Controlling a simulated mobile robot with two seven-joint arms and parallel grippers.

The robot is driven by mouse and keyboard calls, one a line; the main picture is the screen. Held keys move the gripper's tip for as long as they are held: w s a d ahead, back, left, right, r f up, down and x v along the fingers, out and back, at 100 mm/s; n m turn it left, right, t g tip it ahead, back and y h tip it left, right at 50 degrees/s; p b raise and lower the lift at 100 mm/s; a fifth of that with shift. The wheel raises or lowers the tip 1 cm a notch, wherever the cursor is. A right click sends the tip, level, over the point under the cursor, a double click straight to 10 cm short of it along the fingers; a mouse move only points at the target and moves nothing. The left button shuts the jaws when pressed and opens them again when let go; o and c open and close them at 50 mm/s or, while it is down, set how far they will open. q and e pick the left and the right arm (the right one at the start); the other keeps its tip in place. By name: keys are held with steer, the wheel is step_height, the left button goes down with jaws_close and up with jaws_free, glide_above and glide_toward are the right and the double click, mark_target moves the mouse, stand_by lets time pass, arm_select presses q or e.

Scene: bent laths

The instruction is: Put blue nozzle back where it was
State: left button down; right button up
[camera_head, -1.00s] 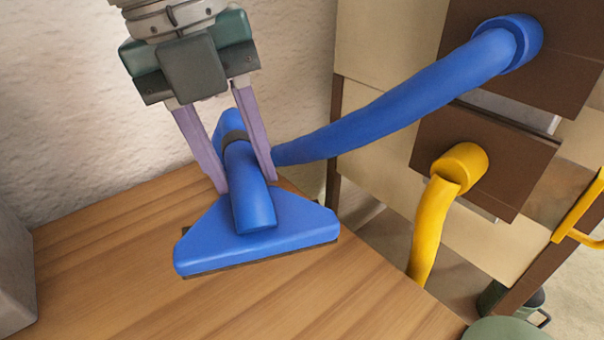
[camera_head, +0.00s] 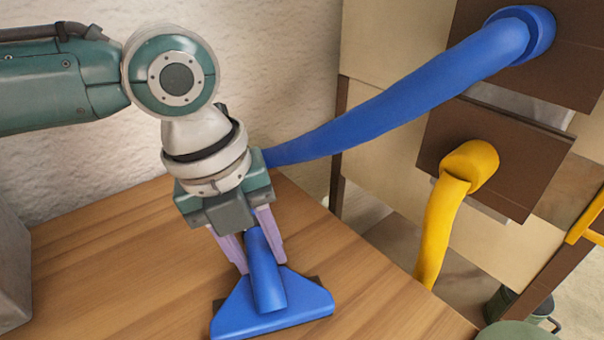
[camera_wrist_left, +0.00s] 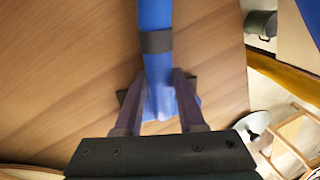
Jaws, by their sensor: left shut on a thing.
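The blue nozzle (camera_head: 275,316) has a wide flat foot and a round neck. It is at the lower middle of the head view, at the wooden table top; I cannot tell whether its foot touches the wood. My left gripper (camera_head: 261,266) is shut on the neck, one lilac finger on each side. A blue hose (camera_head: 400,110) runs from the neck area behind my gripper to a blue socket at the upper right. The left wrist view shows the blue tube (camera_wrist_left: 156,70) with a dark band, between the fingers (camera_wrist_left: 158,105). My right gripper is not in view.
The wooden table (camera_head: 120,265) is clear to the left and front of the nozzle. A grey block (camera_head: 10,270) stands at its left edge. A yellow hose (camera_head: 440,220) hangs from a brown panel on the right, beyond the table edge. A rough wall (camera_head: 60,170) is behind.

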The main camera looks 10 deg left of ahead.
arm_select(q)
steer(key=shift+f, duration=0.15)
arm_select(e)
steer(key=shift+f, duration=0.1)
arm_select(q)
steer(key=c, duration=0.5)
jaws_free()
